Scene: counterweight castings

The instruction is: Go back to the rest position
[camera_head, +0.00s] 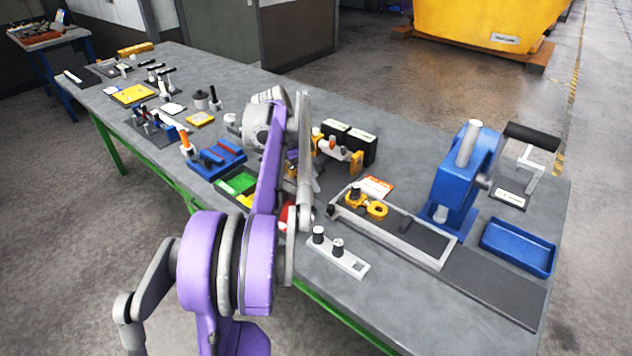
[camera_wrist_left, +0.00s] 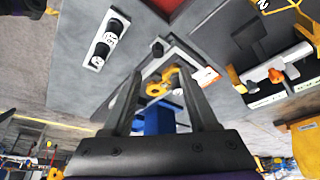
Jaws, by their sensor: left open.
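My left arm (camera_head: 265,180), purple and grey, reaches in over the front of the workbench (camera_head: 400,135). My left gripper (camera_wrist_left: 162,76) is open in the left wrist view, with its two dark fingers apart and nothing held between them. In the head view the gripper is mostly hidden by the arm. My right gripper is in neither view.
A plate with two black knobs (camera_head: 338,252) lies at the bench's front edge. Black boxes (camera_head: 360,147) stand behind the arm. A blue press (camera_head: 455,185) and an empty blue tray (camera_head: 518,247) are at right.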

